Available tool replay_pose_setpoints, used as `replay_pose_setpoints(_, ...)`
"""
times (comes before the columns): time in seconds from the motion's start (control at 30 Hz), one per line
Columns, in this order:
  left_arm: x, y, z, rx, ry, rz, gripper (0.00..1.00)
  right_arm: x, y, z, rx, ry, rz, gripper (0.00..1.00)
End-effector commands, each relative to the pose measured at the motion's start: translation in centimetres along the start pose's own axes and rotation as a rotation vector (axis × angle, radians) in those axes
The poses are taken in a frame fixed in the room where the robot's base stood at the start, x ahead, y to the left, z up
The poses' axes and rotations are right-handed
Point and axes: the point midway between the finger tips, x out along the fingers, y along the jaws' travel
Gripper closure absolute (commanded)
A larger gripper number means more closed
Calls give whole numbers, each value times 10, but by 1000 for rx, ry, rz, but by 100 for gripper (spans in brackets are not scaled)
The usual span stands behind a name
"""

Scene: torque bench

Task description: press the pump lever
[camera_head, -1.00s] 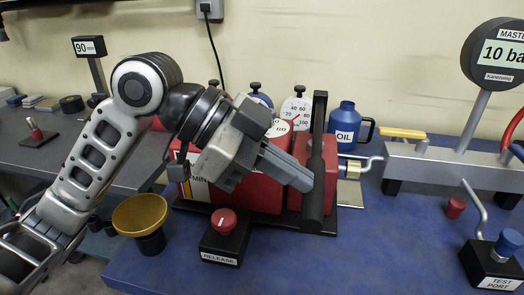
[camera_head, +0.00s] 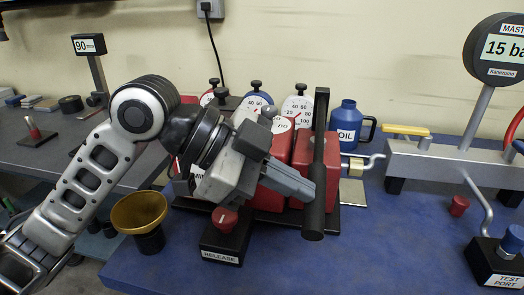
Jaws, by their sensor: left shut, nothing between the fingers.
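The pump lever is a black bar with a thick dark grip (camera_head: 313,221), standing in front of the red pump body (camera_head: 302,152). Its grip end points down toward the front. My left gripper (camera_head: 308,190) is shut and empty. Its fingertips meet the lever just above the thick grip in the picture; whether they press on it cannot be told exactly. The master gauge (camera_head: 502,50) at the upper right reads 15 ba, its edge cut off. My right gripper is not in view.
A black block with a red RELEASE knob (camera_head: 225,219) stands front left of the lever, beside a yellow-brown bowl (camera_head: 139,212). A blue oil can (camera_head: 347,127) stands behind right. The TEST PORT block (camera_head: 499,264) is at the right.

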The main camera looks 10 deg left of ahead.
Motion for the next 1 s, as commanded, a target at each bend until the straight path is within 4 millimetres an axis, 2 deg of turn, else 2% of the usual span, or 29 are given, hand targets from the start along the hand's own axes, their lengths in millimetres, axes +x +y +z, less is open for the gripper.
replay_pose_setpoints(0.1, -12, -2, -13, -3, -10, 10, 100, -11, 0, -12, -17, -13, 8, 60)
replay_pose_setpoints(0.23, -33, -6, -38, 10, 4, 3, 100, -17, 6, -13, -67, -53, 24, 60)
replay_pose_setpoints(0.3, -45, -5, -27, 11, 3, -3, 100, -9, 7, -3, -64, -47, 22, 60)
replay_pose_setpoints(0.5, -91, -7, -28, 12, 6, -3, 100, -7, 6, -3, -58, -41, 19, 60)
replay_pose_setpoints(0.6, -107, -8, -29, 12, 8, -2, 100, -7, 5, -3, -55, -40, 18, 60)
replay_pose_setpoints(0.8, -124, -8, -30, 14, 10, 1, 100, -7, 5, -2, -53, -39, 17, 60)
replay_pose_setpoints(1.0, -126, -8, -31, 14, 11, 2, 100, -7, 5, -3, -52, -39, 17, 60)
